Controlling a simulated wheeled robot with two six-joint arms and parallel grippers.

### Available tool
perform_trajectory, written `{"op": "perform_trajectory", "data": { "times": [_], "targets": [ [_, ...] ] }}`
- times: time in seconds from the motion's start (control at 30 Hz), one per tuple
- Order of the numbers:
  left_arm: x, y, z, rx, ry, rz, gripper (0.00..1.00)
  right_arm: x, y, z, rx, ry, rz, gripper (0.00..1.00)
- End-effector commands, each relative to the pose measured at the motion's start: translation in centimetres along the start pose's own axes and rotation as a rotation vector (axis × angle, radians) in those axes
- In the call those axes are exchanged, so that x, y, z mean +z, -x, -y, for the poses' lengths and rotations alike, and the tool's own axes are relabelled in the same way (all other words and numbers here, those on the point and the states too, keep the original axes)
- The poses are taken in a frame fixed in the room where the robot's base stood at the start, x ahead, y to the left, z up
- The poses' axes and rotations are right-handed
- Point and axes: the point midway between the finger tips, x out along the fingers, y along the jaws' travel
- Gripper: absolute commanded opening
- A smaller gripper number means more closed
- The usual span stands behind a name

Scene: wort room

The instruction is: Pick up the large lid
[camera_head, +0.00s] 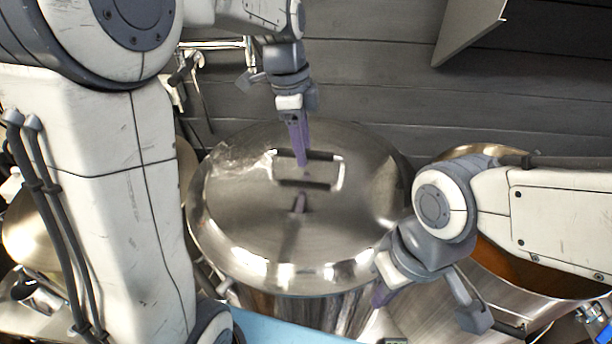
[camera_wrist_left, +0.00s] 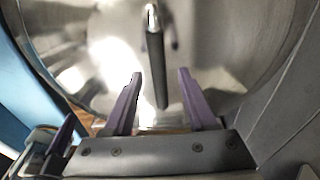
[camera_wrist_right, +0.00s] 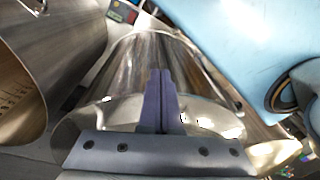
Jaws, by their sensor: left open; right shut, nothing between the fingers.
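The large lid (camera_head: 235,205) is round, shiny steel and lies on the large pot (camera_head: 300,308) in the middle of the head view. Its raised handle (camera_head: 310,185) has dark bars and bright metal ends. My left gripper (camera_head: 303,163) is above the lid, pointing down at the handle, with its purple fingers apart. In the left wrist view the handle (camera_wrist_left: 156,68) shows upright in the gap between the open fingertips (camera_wrist_left: 160,75), with nothing gripped. My right gripper (camera_head: 382,295) is low by the lid's front right edge. Its fingers (camera_wrist_right: 160,73) are together and empty.
A pot with brown-orange inside (camera_head: 500,268) stands close on the right, partly behind my right arm. Another vessel (camera_head: 30,230) is at the left behind my left arm. A dark plank wall (camera_head: 370,85) closes the back. A light blue surface (camera_head: 265,335) lies in front.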

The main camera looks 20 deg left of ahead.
Motion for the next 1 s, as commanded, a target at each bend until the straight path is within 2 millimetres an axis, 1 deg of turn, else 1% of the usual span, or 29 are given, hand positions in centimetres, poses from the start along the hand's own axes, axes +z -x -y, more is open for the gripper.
{"op": "perform_trajectory", "data": {
  "times": [0.03,0.1,0.23,1.0],
  "targets": [
    [-0.1,-0.6,-0.2,0.006,0.0,0.001,0.57,-0.1,0.7,0.1,0.0,0.0,0.0,0.0],
    [-0.1,-1.7,-0.1,0.005,0.0,0.0,0.57,-0.1,0.7,0.1,0.0,0.0,0.0,0.0],
    [-0.2,-2.7,-0.1,0.002,-0.001,0.0,0.57,-0.1,0.8,0.1,0.0,-0.001,0.0,0.0],
    [-0.1,-3.3,-0.1,0.001,-0.002,0.0,0.57,0.0,0.5,0.0,0.0,-0.001,0.0,0.0]
  ]
}}
